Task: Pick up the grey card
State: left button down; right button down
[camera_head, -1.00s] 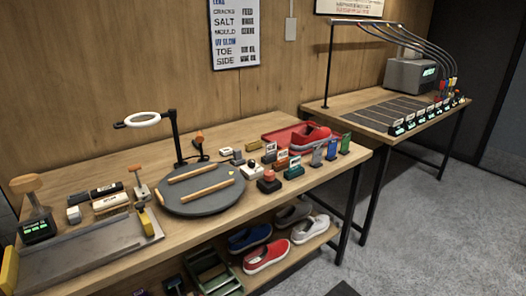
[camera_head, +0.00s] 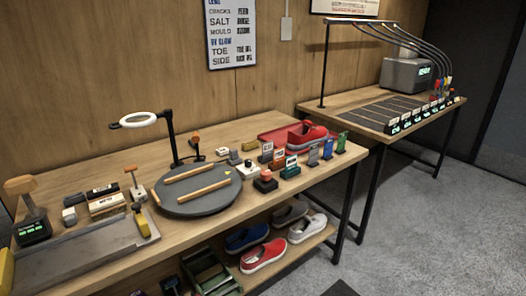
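Several small upright cards stand in holders at the right end of the near table. A grey-blue card (camera_head: 313,156) looks like the grey one. A blue card (camera_head: 328,149) and a green card (camera_head: 341,143) stand to its right. A teal holder (camera_head: 291,170) and an orange-brown holder (camera_head: 278,162) with pale labels stand to its left. The cards are too small to read. Neither of my grippers is in view.
A red tray (camera_head: 266,137) with a red shoe (camera_head: 307,134) lies behind the cards. A round grey turntable (camera_head: 197,202) and a ring lamp (camera_head: 139,120) are to the left. Shoes (camera_head: 264,255) sit on the lower shelf. Grey floor (camera_head: 405,230) is clear at the right.

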aim_at(267, 147)
jog(key=u, duration=0.25)
jog(key=i+l+u, duration=0.15)
jog(key=l+u, duration=0.25)
jog(key=i+l+u, duration=0.15)
jog(key=u, duration=0.2)
jog(key=l+u, duration=0.4)
